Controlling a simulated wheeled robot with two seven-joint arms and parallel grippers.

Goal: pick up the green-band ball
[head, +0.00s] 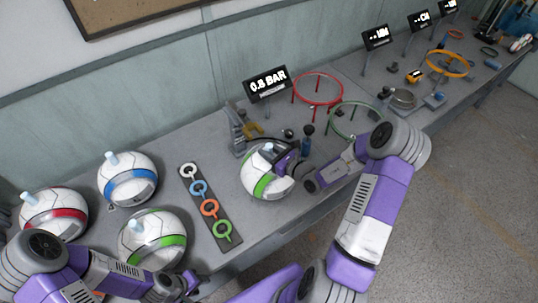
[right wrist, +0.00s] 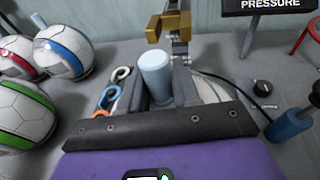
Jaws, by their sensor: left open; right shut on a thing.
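A white ball with a green band (head: 262,184) sits mid-table below the pressure sign. My right gripper (head: 277,158) is at its top and shut on its pale blue plug (right wrist: 155,76). In the right wrist view the plug stands between the fingers, with the white shell behind, mostly hidden by the gripper. A second green-band ball (head: 150,232) stands at the front left and also shows in the right wrist view (right wrist: 20,118). My left gripper (head: 176,285) is open and empty, just right of and below that second ball.
A blue-band ball (head: 128,178) and a red-band ball (head: 54,212) stand at the left. A dark strip with coloured rings (head: 206,207) lies between the balls. A grey press with a yellow part (head: 238,132) stands behind the held ball. Red (head: 318,88) and green (head: 355,119) ring stands are to the right.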

